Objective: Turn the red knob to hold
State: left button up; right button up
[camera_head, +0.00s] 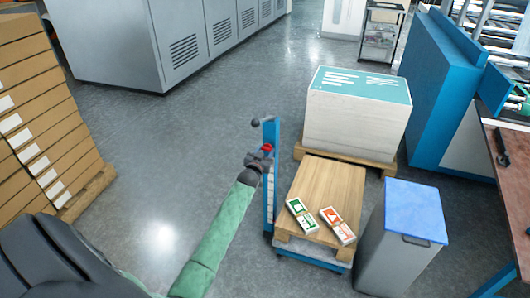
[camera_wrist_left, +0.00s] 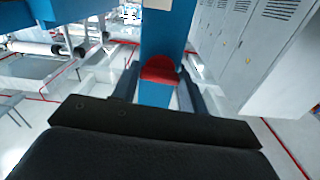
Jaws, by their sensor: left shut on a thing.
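The red knob (camera_head: 267,148) sits on a blue upright post (camera_head: 271,178) in the middle of the head view. My left gripper (camera_head: 262,157) is at the knob, its arm in a green sleeve. In the left wrist view the red knob (camera_wrist_left: 159,70) shows between the two dark fingers, against the blue post (camera_wrist_left: 167,30). My left gripper (camera_wrist_left: 158,88) is shut on the knob. The knob's lower part is hidden, and I cannot read any marking for its setting. My right gripper is not in view.
A wooden-topped cart (camera_head: 330,185) with small labelled boxes stands right of the post. A grey bin with a blue lid (camera_head: 416,208) is beside it. A large white stack (camera_head: 352,120) stands behind. Stacked cartons (camera_head: 40,120) are at left. The floor left of the post is clear.

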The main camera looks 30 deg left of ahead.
pick_arm(q)
jog(key=shift+m, duration=0.8)
jog(key=m, duration=0.2)
jog(key=shift+m+p, duration=0.3)
jog(key=shift+p, duration=0.05)
jog(key=m, duration=0.2)
jog(key=shift+m, duration=0.3)
jog(key=m, duration=0.4)
jog(key=shift+m, duration=0.3)
jog(key=m, duration=0.2)
jog(key=shift+m, duration=0.3)
jog(key=shift+m+b, duration=0.3)
jog(key=shift+m, duration=1.1)
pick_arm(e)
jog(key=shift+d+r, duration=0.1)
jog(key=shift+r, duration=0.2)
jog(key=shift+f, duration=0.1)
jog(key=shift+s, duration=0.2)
